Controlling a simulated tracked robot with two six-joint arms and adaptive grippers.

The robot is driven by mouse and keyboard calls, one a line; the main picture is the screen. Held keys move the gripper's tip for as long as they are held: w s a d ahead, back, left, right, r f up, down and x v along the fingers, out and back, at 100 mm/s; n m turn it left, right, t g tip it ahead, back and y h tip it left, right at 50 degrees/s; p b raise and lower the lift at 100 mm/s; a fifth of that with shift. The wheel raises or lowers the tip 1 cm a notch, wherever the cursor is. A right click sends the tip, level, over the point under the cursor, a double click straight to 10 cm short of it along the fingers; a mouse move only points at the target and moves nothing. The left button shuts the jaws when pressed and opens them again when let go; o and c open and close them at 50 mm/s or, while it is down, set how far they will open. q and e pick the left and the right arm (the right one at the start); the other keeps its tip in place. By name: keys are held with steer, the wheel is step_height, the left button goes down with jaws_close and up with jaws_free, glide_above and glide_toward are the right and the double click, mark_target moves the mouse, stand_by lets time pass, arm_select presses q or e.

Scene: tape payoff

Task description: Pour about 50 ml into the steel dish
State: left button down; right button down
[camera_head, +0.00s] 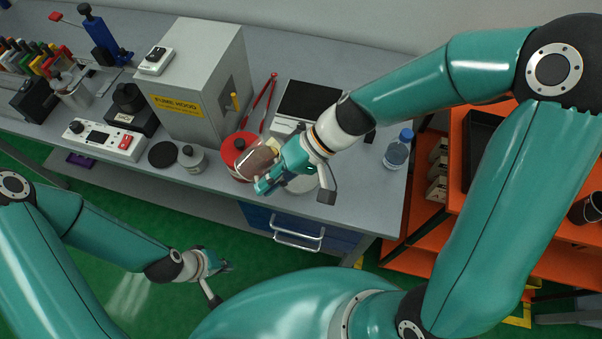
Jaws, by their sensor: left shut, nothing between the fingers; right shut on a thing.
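My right gripper (270,171) is shut on a brown-filled vessel (257,161) above the front of the bench. The vessel looks tilted, with its lower end hidden by the fingers. I cannot see any stream of liquid. A pale round thing (302,185), perhaps the steel dish, shows partly below and right of the gripper; the gripper hides most of it. A red round thing (231,153) lies behind and left of the vessel. My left gripper (226,267) is shut and empty, in front of the bench over the green floor.
A fume hood box (190,105) stands left of the vessel, with red tongs (262,100) beside it. A scale (305,100) is behind my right gripper. A blue-capped bottle (398,150) stands near the bench's right end. An orange shelf unit (415,225) is to the right.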

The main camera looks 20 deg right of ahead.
steer(key=shift+f+y+p, duration=0.35)
steer(key=shift+y+p, duration=0.05)
steer(key=shift+p, duration=0.05)
steer(key=shift+w+r, duration=0.1)
arm_select(q)
step_height(320, 180, down, 3)
steer(key=shift+r+b, duration=0.15)
steer(key=shift+b, duration=0.3)
arm_select(e)
steer(key=shift+y, duration=0.4)
arm_select(q)
steer(key=shift+f+b, duration=0.65)
arm_select(e)
steer(key=shift+y, duration=0.6)
steer(key=shift+y+b, duration=0.3)
arm_select(q)
steer(key=shift+f, duration=0.25)
steer(key=shift+f+b, duration=0.65)
arm_select(e)
steer(key=shift+f+y, duration=0.3)
steer(key=shift+y, duration=0.3)
arm_select(q)
steer(key=shift+f, duration=0.3)
steer(key=shift+f+b, duration=0.3)
steer(key=shift+b, duration=0.3)
arm_select(e)
steer(key=shift+d+y, duration=0.1)
steer(key=shift+y, duration=0.2)
